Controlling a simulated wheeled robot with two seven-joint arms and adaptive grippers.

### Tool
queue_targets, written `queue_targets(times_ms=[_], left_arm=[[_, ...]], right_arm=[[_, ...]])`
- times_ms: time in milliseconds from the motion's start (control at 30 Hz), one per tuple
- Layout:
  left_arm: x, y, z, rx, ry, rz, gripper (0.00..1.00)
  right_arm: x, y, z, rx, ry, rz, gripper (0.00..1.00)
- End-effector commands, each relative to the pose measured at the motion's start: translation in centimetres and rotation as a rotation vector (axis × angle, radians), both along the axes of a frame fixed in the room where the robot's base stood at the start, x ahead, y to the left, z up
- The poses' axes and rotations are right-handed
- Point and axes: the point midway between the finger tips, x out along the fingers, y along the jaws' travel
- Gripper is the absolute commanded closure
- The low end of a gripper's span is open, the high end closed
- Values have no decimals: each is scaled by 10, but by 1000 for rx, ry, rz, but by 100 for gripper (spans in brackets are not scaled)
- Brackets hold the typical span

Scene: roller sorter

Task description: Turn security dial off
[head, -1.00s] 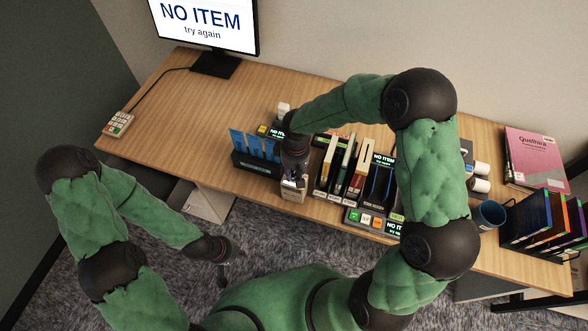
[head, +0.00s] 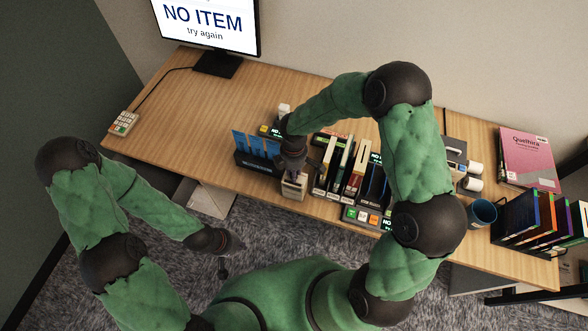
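No security dial can be made out for certain in the head view. A small cream box (head: 294,189) stands at the front edge of the desk. My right gripper (head: 296,172) points down right over this box, and its fingers are too small and dark to tell whether they are open or touch it. My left gripper (head: 224,268) hangs low in front of the desk, over the carpet and away from everything on the desk. Its fingers are small and dark, and their opening is unclear.
A blue card holder (head: 257,165) stands left of the box. A rack of books (head: 343,168) and a button panel (head: 367,217) are on its right. A monitor (head: 208,30) reads "NO ITEM try again". A mug (head: 481,213) stands at right. The desk's left half is mostly clear.

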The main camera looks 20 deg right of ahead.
Motion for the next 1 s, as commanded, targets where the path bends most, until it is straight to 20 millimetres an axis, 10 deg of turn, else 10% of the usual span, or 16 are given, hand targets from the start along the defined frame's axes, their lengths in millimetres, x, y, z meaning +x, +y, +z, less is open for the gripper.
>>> queue_targets(times_ms=[867, 900, 1000], left_arm=[[0, 0, 8, 0, 0, 0, 100], [0, 0, 8, 0, 0, 0, 100], [0, 0, 8, 0, 0, 0, 100]], right_arm=[[0, 0, 0, 0, -1, 150, 100], [0, 0, 0, 0, -1, 150, 63], [0, 0, 0, 0, -1, 150, 51]])
